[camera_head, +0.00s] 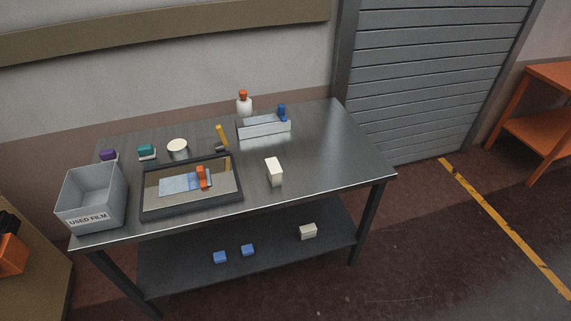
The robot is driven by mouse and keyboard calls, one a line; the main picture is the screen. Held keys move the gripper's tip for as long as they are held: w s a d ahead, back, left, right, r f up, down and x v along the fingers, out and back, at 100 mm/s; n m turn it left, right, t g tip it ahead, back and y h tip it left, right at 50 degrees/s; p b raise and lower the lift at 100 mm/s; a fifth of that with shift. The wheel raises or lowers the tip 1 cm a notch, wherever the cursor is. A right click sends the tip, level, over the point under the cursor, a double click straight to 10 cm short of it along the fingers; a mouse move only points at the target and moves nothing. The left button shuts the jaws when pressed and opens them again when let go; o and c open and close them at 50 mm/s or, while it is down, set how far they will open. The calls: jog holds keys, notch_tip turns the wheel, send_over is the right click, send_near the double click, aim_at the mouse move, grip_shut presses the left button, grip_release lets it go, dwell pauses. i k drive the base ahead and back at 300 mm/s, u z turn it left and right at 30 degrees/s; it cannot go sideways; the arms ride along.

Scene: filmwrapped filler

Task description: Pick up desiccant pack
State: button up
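No thing in view is labelled as a desiccant pack. A small cream-white block (274,172) stands upright on the metal table, right of the dark-rimmed tray and near the front edge. A similar white block (308,231) lies on the lower shelf, toward its right end. I cannot tell which of them, if either, is the desiccant pack. My gripper is not in view.
The table (335,150) is clear on its right. A dark-rimmed tray (190,212) holds a bluish sheet and an orange item. A grey bin (92,195) reads "USED FILM". An open grey box (264,127) and a white bottle (244,105) stand behind.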

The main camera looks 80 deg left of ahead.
aim_at(274, 170)
jog(key=u, duration=4.45)
jog(key=i, duration=1)
jog(key=z, duration=0.05)
